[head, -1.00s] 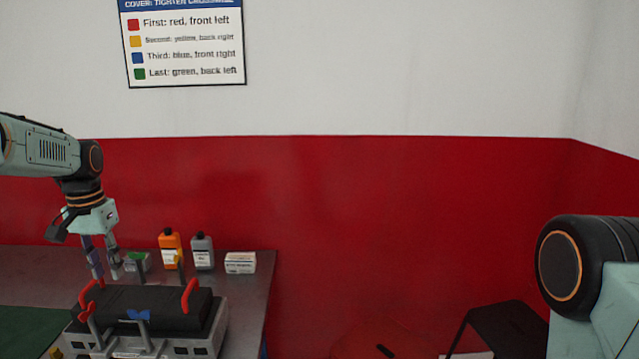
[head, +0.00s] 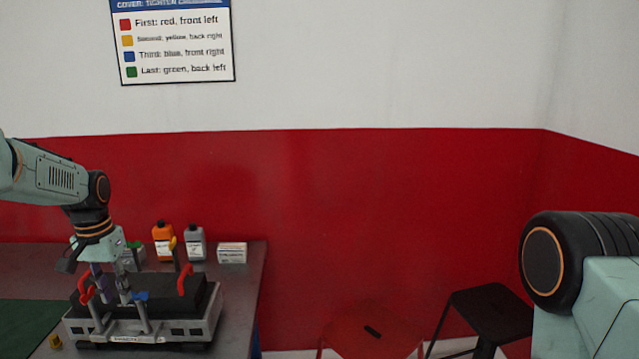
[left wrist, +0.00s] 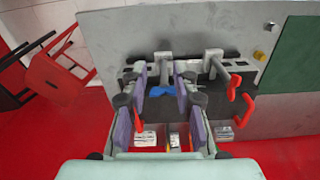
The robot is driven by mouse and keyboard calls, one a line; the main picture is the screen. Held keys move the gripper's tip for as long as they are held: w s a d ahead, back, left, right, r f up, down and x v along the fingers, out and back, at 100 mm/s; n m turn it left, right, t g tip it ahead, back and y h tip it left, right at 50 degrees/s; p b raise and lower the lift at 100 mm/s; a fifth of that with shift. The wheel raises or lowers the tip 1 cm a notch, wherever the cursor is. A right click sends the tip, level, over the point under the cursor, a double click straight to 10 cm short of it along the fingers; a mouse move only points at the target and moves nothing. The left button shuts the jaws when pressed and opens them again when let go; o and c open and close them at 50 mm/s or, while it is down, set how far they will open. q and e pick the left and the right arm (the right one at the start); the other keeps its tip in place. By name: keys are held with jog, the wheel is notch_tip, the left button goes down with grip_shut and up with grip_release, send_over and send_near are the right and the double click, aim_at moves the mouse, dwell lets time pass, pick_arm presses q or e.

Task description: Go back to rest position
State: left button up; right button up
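My left gripper (head: 110,288) hangs fingers-down in front of the engine trainer's black cover (head: 165,293) in the head view. In the left wrist view the gripper (left wrist: 168,110) has its two fingers well apart, with nothing held between them. The engine trainer (head: 165,328) has a grey body with red handles (head: 185,279), a blue wing piece (head: 140,296) and a yellow piece (head: 173,243). The blue piece (left wrist: 168,91) shows beyond the fingers in the left wrist view. My right gripper is out of the head view; only part of my right arm shows.
An orange bottle (head: 163,243), a grey bottle (head: 195,246) and a white box (head: 232,253) stand at the back of the table (head: 243,290). A green mat (head: 25,325) lies at left. A red stool (head: 370,335) and a black stool (head: 490,305) stand right of the table.

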pick_arm(q)
jog(key=s+d+f+b, duration=0.1)
jog(key=d+f+b, duration=0.15)
jog(key=f, duration=0.55)
jog(key=s+d+f+b, duration=0.1)
jog(key=s+d+f, duration=0.1)
jog(key=d+f, duration=0.35)
jog(key=s+d+f+b, duration=0.2)
jog(key=s+d+f, duration=0.3)
jog(key=f, duration=0.4)
jog(key=s+d+f+b, duration=0.3)
jog(key=s+f, duration=0.4)
jog(key=f, duration=0.2)
jog(key=s+d+f+b, duration=0.2)
jog(key=s+f+b, duration=0.1)
jog(key=s, duration=0.9)
jog(key=s+d+f+b, duration=0.3)
jog(key=s+f+b, duration=0.1)
jog(key=s, duration=0.8)
jog(key=shift+s+f, duration=0.2)
jog(key=shift+f, duration=0.4)
